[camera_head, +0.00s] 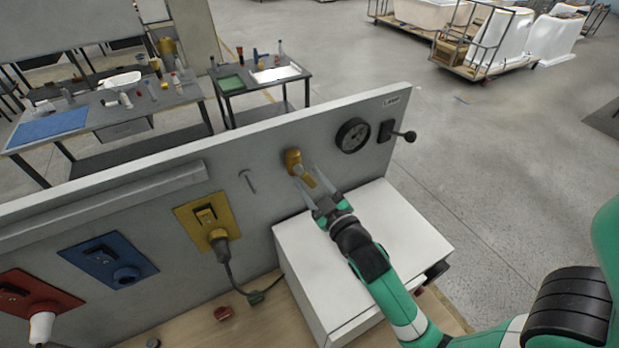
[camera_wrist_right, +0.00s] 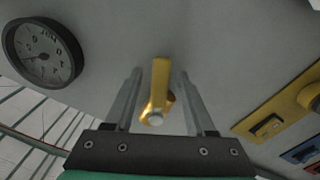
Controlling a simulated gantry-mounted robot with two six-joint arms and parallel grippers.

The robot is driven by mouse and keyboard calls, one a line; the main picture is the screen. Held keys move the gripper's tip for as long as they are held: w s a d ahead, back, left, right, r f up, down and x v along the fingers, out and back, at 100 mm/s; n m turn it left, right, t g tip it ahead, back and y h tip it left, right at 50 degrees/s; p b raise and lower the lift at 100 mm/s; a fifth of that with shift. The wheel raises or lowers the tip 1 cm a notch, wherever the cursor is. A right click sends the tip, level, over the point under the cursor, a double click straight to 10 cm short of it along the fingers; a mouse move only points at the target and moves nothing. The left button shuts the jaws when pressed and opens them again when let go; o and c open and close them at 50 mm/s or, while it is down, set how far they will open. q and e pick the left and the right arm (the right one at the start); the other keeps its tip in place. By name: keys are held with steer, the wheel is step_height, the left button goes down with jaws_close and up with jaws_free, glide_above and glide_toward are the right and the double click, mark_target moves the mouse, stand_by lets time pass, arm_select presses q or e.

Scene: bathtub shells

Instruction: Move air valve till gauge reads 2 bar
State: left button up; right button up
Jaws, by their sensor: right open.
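The air valve (camera_head: 293,161) is a brass fitting with a yellow lever on the grey upright panel (camera_head: 260,140). In the right wrist view the yellow lever (camera_wrist_right: 160,88) stands between my gripper's fingers. My right gripper (camera_head: 316,185) is open at the valve, with one finger on each side of the lever and visible gaps. It also shows in the right wrist view (camera_wrist_right: 160,100). The round black gauge (camera_head: 352,135) is right of the valve. In the right wrist view the gauge (camera_wrist_right: 43,53) is at upper left; its reading is too small to tell. My left gripper is out of view.
A white box (camera_head: 400,225) stands below the valve under my right arm. Yellow (camera_head: 190,215), blue (camera_head: 85,250) and red (camera_head: 45,292) sockets line the panel's left. A hook (camera_head: 249,181) is left of the valve.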

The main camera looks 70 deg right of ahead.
steer(key=shift+w+d, duration=0.2)
steer(key=shift+w, duration=0.05)
steer(key=shift+c, duration=0.2)
jaws_close()
stand_by(1.1)
